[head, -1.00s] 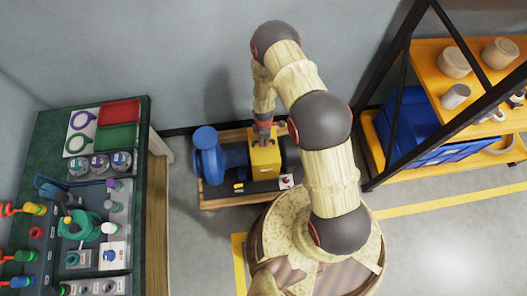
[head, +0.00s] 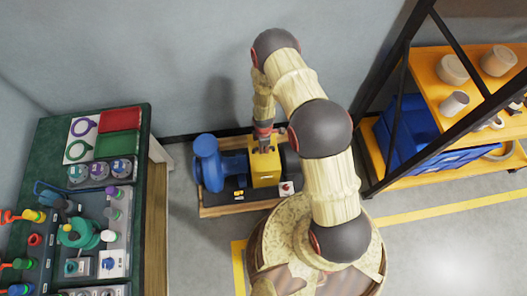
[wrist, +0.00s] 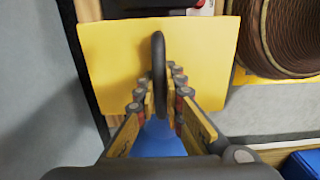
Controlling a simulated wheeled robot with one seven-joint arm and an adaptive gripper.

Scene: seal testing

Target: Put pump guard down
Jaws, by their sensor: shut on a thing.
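The pump guard (head: 265,172) is a yellow cover with a black handle, seen over the pump's base between the blue pump (head: 208,162) and a dark cylindrical part. In the wrist view, the guard's flat yellow top (wrist: 108,62) fills the upper middle, with the black handle (wrist: 159,65) standing on it. My gripper (head: 264,140) is above the guard; its fingers (wrist: 159,100) are closed around the handle in the wrist view. I cannot tell whether the guard's lower edge touches the base, as its underside is hidden.
The pump's wooden pallet (head: 225,211) is on the floor near the wall. A green workbench (head: 48,150) with fittings stands at left. An orange shelf (head: 432,78) with a black frame and blue bins (head: 408,130) stands at right. Grey floor is free at lower right.

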